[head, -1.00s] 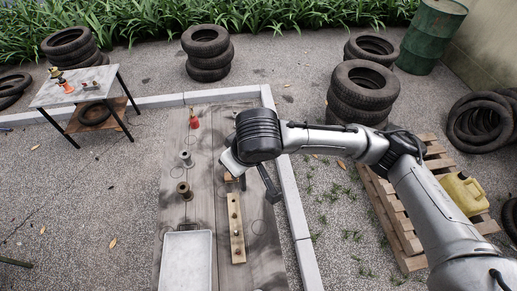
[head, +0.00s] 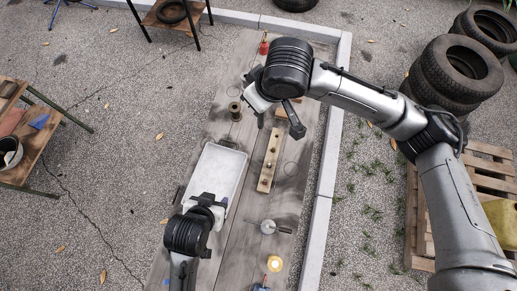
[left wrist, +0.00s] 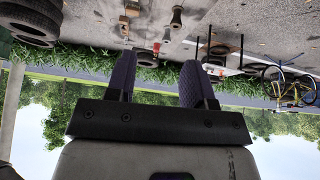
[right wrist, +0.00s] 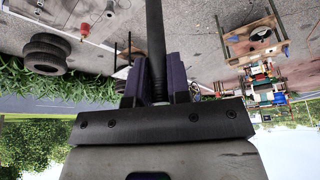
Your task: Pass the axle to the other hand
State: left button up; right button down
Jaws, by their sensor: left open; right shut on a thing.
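The axle (right wrist: 155,45) is a dark rod. In the right wrist view it stands between the purple-lined fingers of my right gripper (right wrist: 160,82) and runs out past the top edge. In the head view my right gripper (head: 252,100) is above the far part of the plank top; a short dark bar shows beside it, but I cannot tell if it is the axle. My left gripper (head: 207,199) is open at the near end of the grey tray, well apart from the right one. The left wrist view shows its fingers (left wrist: 152,82) apart with nothing between them.
The plank top (head: 226,240) carries a grey tray (head: 196,192), a wooden strip with holes (head: 266,178), a dark spool-shaped part (head: 235,111) and a red bottle (head: 264,46). A round metal part (head: 268,227) lies nearer. A pallet and tyres stand at right.

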pick_arm(q)
jog(key=w+d+r+t+h, duration=0.1)
jog(key=w+d+r+t, duration=0.2)
jog(key=d+r+t, duration=0.35)
jog(key=w+d+r+t+h, duration=0.1)
jog(key=w+d+r+t, duration=0.35)
jog(key=d+r, duration=0.2)
jog(key=x, duration=1.1)
jog(key=shift+a+r+n, duration=0.15)
jog(key=shift+r+n, duration=0.05)
jog(key=shift+n, duration=0.1)
jog(key=c, duration=0.6)
grip_shut()
pick_arm(e)
jog(key=shift+a, duration=0.15)
jog(key=c, duration=1)
grip_release()
jog(key=shift+r, duration=0.1)
